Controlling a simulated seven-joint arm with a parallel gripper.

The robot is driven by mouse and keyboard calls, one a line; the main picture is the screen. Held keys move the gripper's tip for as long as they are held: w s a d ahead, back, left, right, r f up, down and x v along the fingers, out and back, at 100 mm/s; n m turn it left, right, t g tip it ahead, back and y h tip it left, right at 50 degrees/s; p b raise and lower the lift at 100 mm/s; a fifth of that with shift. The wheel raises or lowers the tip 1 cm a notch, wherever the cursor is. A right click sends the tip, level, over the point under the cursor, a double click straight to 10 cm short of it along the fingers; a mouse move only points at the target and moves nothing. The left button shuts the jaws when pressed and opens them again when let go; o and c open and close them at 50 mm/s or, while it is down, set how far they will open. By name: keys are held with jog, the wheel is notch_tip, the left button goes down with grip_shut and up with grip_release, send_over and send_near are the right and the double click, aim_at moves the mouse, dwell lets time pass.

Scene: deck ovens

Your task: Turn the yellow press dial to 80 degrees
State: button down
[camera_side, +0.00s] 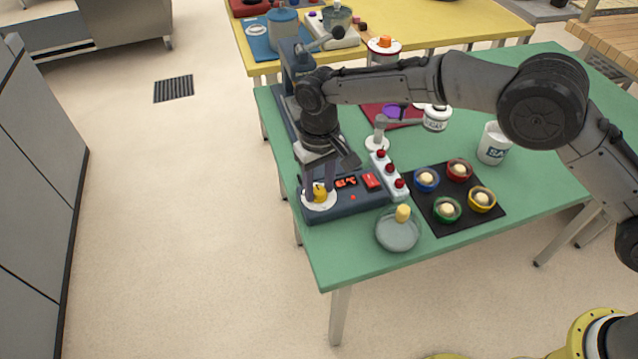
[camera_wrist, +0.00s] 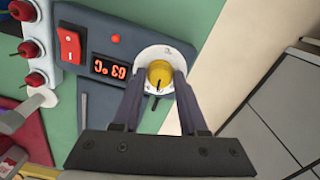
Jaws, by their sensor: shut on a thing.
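The yellow press dial (camera_side: 319,191) sits on a round white plate at the left end of the dark blue press panel (camera_side: 350,203). My gripper (camera_side: 319,188) points down over it, with one finger on each side. In the wrist view, my gripper (camera_wrist: 160,76) is shut on the yellow dial (camera_wrist: 160,71). A dark pointer mark shows at the dial's lower edge. The white plate (camera_wrist: 150,54) has small marks that I cannot read. Beside it, the display (camera_wrist: 109,68) shows red digits, which I cannot read surely.
A red rocker switch (camera_wrist: 68,43) and small red light (camera_wrist: 115,38) are on the panel. The green table's left edge is close.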

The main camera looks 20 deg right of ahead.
aim_at(319, 190)
jog(key=m, duration=0.4)
jog(key=shift+m, duration=0.7)
jog(key=shift+c, duration=2.2)
grip_release()
jog(key=shift+r, duration=0.1)
notch_tip(319, 190, up, 14)
